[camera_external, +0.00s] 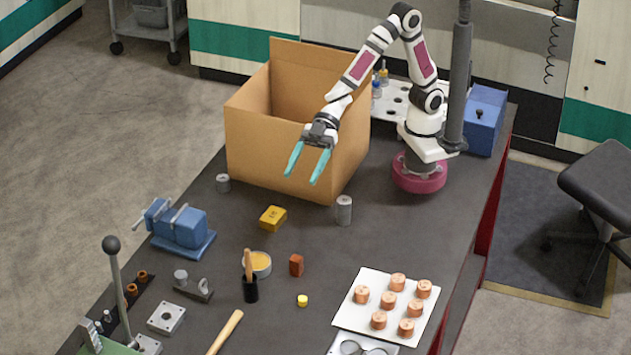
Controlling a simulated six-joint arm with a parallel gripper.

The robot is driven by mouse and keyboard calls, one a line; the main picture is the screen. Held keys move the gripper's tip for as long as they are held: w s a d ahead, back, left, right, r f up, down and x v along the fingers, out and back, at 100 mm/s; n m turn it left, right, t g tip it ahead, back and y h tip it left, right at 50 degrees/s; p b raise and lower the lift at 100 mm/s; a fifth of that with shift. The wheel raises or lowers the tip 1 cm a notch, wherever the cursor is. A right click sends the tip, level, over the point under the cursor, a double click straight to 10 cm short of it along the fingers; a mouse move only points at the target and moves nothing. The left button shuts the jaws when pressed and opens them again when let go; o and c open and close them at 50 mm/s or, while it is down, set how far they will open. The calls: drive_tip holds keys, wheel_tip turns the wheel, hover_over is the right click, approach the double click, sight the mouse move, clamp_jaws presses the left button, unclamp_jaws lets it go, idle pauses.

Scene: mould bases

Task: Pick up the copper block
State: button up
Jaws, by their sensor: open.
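A small reddish-brown, copper-coloured block (296,265) stands on the dark bench top, right of a round tin. Several copper-coloured cylinders (389,301) stand on a white sheet (352,319) at the lower right. My gripper (302,177) has two teal fingers, spread apart with nothing between them. It points down in front of the cardboard box, above and behind the copper-coloured block and well apart from it.
A tall open cardboard box (251,153) stands behind my gripper. A yellow block (272,218), grey cylinders (344,210), a blue vise (183,228), a tin (261,265) and a brush (249,284) stand around. The bench between the yellow block and white sheet is mostly clear.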

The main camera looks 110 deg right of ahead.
sight(299, 257)
wheel_tip(299, 257, down, 24)
drive_tip(key=x, duration=0.5)
drive_tip(key=shift+f, duration=0.45)
clamp_jaws()
drive_tip(key=shift+r, duration=0.1)
idle(0.5)
